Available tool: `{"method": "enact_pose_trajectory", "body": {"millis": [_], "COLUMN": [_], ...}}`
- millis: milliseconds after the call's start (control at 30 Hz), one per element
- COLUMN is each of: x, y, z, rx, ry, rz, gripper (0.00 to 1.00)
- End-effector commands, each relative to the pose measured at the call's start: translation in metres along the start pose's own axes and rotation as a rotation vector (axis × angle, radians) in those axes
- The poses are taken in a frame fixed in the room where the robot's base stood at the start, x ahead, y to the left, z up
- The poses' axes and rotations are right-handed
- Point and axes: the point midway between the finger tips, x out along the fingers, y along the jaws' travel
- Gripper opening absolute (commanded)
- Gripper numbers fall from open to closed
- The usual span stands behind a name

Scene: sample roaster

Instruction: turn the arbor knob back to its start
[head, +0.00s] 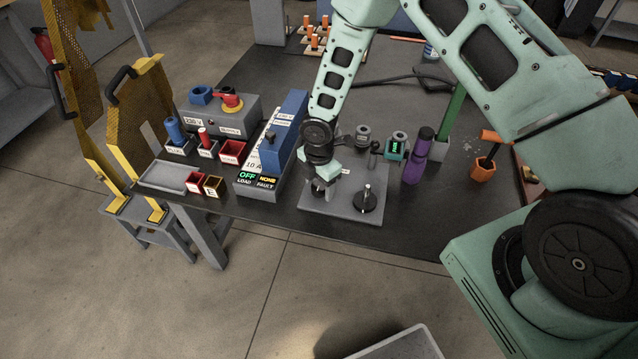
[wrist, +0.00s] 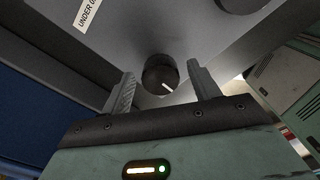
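In the wrist view a dark round knob (wrist: 160,76) with a white pointer line sits on a grey face. I take it to be the arbor knob. The pointer slants towards the lower right of the picture. My gripper (wrist: 161,69) is open, with one finger on each side of the knob and a visible gap on both sides. In the head view my gripper (head: 321,183) points down over the left part of a grey plate (head: 340,212). The arm and gripper mostly hide the knob there.
A black disc with an upright post (head: 366,199) stands right of my gripper. A grey unit with a blue block (head: 285,130) and an OFF/NONE display stands close on the left. A purple bottle-like object (head: 416,158) and an orange cup (head: 483,170) are further right.

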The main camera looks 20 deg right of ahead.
Motion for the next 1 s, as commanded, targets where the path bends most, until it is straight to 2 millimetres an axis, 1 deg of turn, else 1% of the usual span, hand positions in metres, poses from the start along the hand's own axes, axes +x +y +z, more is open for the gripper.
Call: {"method": "enact_pose_trajectory", "body": {"millis": [200, 267, 367, 467, 800, 900, 1000], "x": [-0.002, -0.007, -0.021, -0.042, -0.122, -0.142, -0.157], "y": [0.0, 0.0, 0.001, 0.001, 0.001, 0.001, 0.0], "z": [0.0, 0.0, 0.0, 0.001, 0.001, 0.001, 0.001], "rx": [0.0, 0.001, 0.001, 0.002, 0.002, 0.002, 0.001], "ry": [0.001, 0.001, 0.0, 0.0, -0.001, -0.001, 0.0], "rz": [0.0, 0.001, 0.002, 0.003, 0.004, 0.004, 0.002], "gripper": [0.61, 0.61, 0.61, 0.61, 0.61, 0.61, 0.61]}}
